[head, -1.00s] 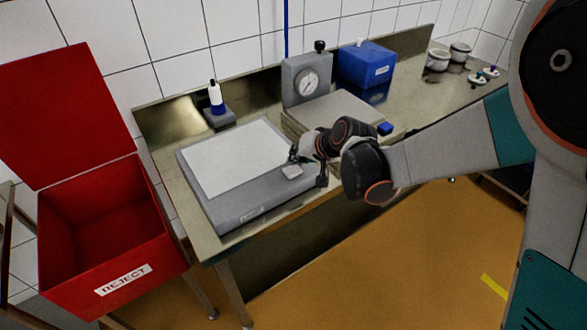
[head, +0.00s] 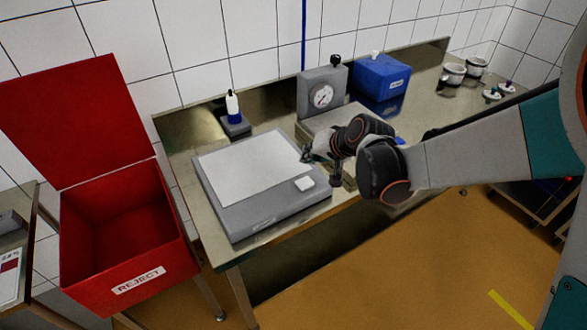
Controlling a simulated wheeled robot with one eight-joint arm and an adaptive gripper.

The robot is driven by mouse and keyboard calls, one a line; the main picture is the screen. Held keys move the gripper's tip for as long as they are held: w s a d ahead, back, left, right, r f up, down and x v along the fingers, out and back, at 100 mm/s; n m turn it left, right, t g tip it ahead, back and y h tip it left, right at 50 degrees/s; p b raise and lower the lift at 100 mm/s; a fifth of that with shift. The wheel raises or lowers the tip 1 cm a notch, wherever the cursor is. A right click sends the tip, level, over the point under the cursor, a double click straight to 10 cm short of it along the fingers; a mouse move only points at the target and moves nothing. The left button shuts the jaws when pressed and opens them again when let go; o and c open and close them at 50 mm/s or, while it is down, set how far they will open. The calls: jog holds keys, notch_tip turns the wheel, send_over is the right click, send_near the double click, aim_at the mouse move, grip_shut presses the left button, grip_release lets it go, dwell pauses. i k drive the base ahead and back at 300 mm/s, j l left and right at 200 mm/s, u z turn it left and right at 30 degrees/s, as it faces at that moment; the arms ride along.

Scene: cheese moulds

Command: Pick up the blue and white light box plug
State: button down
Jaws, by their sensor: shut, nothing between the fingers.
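The light box (head: 228,215) is a grey slab with a white panel, lying on the steel bench. A small white block (head: 304,184) sits near its front right corner. A blue and white upright piece (head: 232,106) with a dark tip stands on a small grey block behind the light box; I cannot tell whether this is the plug. A small blue piece (head: 399,141) shows partly behind my arm. My gripper (head: 306,156) is shut and empty, by the light box's right edge, behind the small white block. My wrist hides part of the bench.
A red open reject bin (head: 120,250) stands at the left. A grey dial gauge (head: 321,95) and a blue box (head: 382,78) stand at the bench's back. The orange floor in front is clear.

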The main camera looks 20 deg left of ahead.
aim_at(233, 111)
jog(key=i+j, duration=0.25)
jog(key=j, duration=0.15)
jog(key=i+j, duration=0.25)
jog(key=j, duration=0.2)
jog(key=i+j, duration=0.3)
jog(key=j+z, duration=0.05)
jog(key=j, duration=0.05)
